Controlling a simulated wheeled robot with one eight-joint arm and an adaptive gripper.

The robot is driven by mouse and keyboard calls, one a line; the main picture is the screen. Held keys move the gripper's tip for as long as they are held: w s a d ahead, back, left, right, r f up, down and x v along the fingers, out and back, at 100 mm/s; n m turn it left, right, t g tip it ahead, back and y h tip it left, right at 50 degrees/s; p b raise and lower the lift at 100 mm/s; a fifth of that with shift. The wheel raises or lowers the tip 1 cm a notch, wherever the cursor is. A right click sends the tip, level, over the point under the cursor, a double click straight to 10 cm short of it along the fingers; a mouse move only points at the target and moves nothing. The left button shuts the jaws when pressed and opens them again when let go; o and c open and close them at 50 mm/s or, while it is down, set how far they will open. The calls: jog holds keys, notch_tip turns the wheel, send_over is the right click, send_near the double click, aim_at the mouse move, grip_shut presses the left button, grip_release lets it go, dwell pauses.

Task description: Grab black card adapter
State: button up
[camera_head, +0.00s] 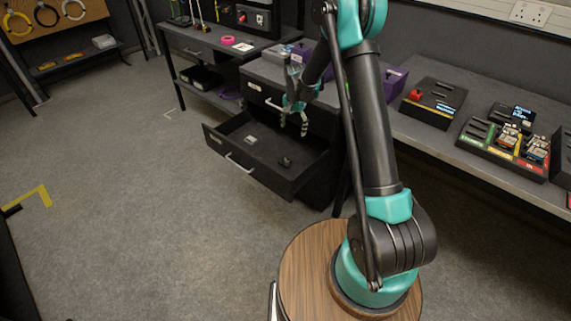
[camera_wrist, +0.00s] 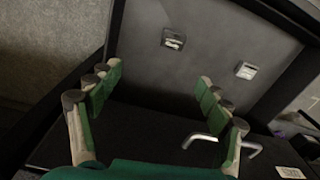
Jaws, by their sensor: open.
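Two small items lie on the floor of an open dark drawer (camera_head: 232,148). One is a small black piece (camera_head: 285,161) on the right side in the head view, likely the black card adapter; it seems to match the dark piece with a pale patch (camera_wrist: 173,40) in the wrist view. The other is a small pale-topped piece (camera_head: 251,140), seemingly the one at right in the wrist view (camera_wrist: 246,70). My gripper (camera_head: 293,127) hangs above the drawer, open and empty. In the wrist view its fingers (camera_wrist: 158,95) are spread wide, with nothing between them.
A closed upper drawer with a handle (camera_head: 272,105) sits above the open one; its handle also shows in the wrist view (camera_wrist: 220,142). A bench at right holds a black box with a red button (camera_head: 433,102) and a module tray (camera_head: 503,145). Floor at left is clear.

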jog(key=w+a+f, duration=0.2)
jog(key=a+f, duration=0.1)
jog(key=f, duration=0.2)
send_over(285, 161)
jog(key=shift+m, duration=0.4)
jog(key=f, duration=1.2)
jog(key=shift+s+d, duration=0.2)
jog(key=shift+s, duration=0.05)
jog(key=shift+w+a+f, duration=0.1)
jog(key=shift+w+f, duration=0.05)
jog(key=shift+f, duration=2.45)
jog(key=shift+c, duration=0.2)
jog(key=c, duration=1.2)
